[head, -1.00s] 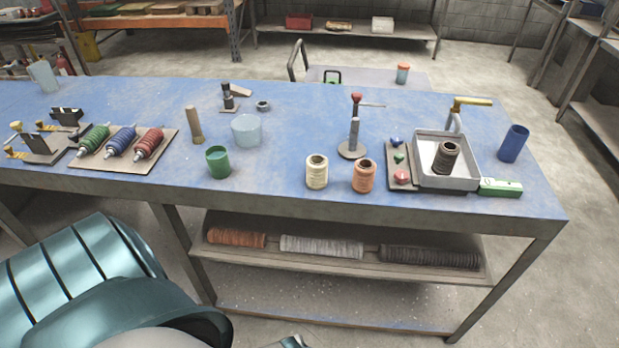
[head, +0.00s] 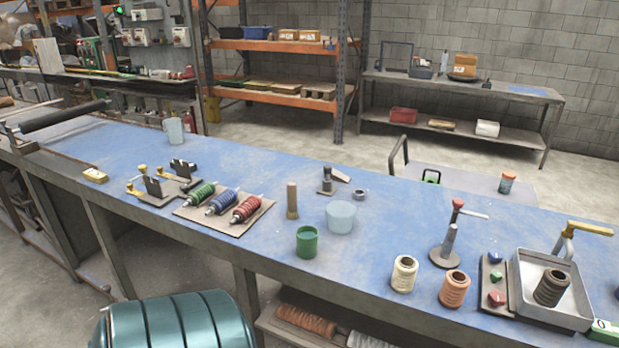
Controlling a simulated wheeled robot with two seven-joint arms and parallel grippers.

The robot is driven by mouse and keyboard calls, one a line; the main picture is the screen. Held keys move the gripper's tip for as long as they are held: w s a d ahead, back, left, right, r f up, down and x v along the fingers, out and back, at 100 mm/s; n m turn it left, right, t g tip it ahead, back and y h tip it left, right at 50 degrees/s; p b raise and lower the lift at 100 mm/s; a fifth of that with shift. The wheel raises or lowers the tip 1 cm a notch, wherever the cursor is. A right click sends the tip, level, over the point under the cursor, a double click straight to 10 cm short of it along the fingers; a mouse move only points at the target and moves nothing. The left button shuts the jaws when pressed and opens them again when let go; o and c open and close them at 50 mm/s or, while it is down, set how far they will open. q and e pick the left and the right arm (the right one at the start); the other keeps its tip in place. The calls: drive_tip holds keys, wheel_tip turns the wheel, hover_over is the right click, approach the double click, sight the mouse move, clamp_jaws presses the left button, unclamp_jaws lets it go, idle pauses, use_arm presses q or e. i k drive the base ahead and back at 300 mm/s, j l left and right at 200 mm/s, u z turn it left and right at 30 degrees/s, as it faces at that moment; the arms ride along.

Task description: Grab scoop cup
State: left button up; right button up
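Several cups stand on the blue workbench (head: 380,235), and I cannot tell which one is the scoop cup. A green cup (head: 307,242) stands near the middle front. A wider pale translucent cup (head: 341,217) stands just behind it to the right. A pale grey-blue mug (head: 174,131) stands at the far left back. A sliver of a dark blue cup (head: 616,287) shows at the right edge. All look upright. Neither of my grippers is in view.
A board with green, blue and red spools (head: 221,203) lies left of the green cup. A wooden peg (head: 292,201) stands close behind it. The bench front edge is near.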

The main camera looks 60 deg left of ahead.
sight(307, 236)
drive_tip(key=i, duration=0.45)
drive_tip(key=u, duration=2.2)
